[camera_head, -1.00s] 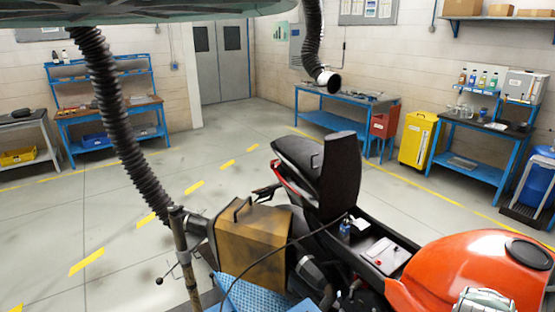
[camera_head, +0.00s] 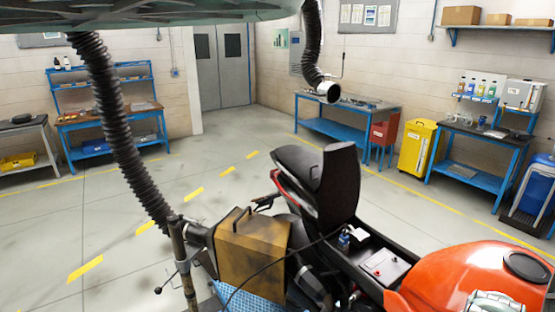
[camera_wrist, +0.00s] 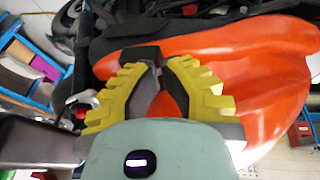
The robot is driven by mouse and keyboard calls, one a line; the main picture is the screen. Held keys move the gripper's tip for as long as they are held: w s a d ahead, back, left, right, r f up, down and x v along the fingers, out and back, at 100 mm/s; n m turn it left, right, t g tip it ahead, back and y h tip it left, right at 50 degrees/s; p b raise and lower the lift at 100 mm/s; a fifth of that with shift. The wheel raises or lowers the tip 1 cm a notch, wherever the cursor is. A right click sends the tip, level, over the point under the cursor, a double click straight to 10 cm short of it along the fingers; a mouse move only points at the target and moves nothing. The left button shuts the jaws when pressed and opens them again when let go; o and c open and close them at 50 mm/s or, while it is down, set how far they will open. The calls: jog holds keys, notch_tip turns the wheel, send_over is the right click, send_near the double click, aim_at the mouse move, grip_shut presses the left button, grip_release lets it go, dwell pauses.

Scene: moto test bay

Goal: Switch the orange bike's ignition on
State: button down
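The orange bike stands at the lower right of the head view, with its orange tank (camera_head: 455,272) and dark raised seat (camera_head: 337,185). In the wrist view the orange bodywork (camera_wrist: 270,75) fills the right and centre, behind my gripper (camera_wrist: 158,66). My gripper's yellow ribbed fingers lean inward, their tips close together. A dark block (camera_wrist: 140,53) sits at the tips; I cannot tell whether it is held or part of a finger. A small red part (camera_wrist: 80,113) shows left of the fingers. I cannot make out the ignition or key; the fingers may hide them. The head view does not show my fingertips.
A brown box (camera_head: 250,255) with a handle stands beside the bike. A black hose (camera_head: 112,130) hangs at left. A cable crosses near the seat. Blue benches (camera_head: 345,112) and a yellow cabinet (camera_head: 416,147) line the walls. The floor at left is mostly clear.

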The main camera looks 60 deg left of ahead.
jog(key=shift+s+a+r+p, duration=0.1)
jog(key=shift+r+p, duration=0.9)
jog(key=shift+r, duration=1.9)
